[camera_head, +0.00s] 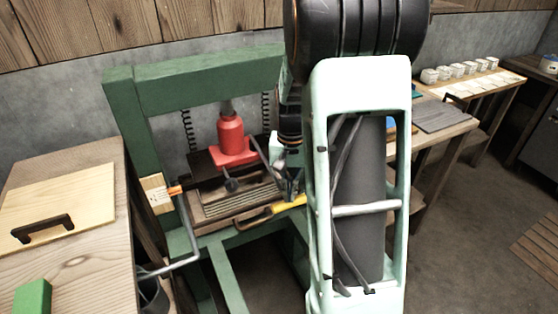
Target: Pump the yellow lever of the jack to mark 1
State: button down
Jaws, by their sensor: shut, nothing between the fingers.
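The red jack (231,138) stands upright inside the green press frame (190,78). A yellow lever (288,205) shows low in front of the press, and its right end is hidden behind my arm. My gripper (291,192) is shut and empty, pointing down just above the yellow lever; I cannot tell whether it touches it. A pale scale plate (156,192) with small marks is on the left post, with an orange pointer (175,190) at its right edge. The marks are too small to read.
A wooden cabinet (70,170) with a black-handled board stands at left, with a green block (33,297) near its front. A grey bent rod (190,235) sticks out below the scale. My arm blocks the right of the press. A bench (462,120) with white cups stands behind right.

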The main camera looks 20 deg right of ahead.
jog(key=shift+s+f+b, duration=0.1)
jog(key=shift+f+b, duration=0.25)
jog(key=shift+f, duration=0.6)
notch_tip(320, 180, up, 14)
jog(key=p, duration=1.1)
jog(key=shift+r, duration=0.25)
notch_tip(320, 180, up, 6)
jog(key=p, duration=0.4)
jog(key=shift+p, duration=0.4)
jog(key=shift+a, duration=0.1)
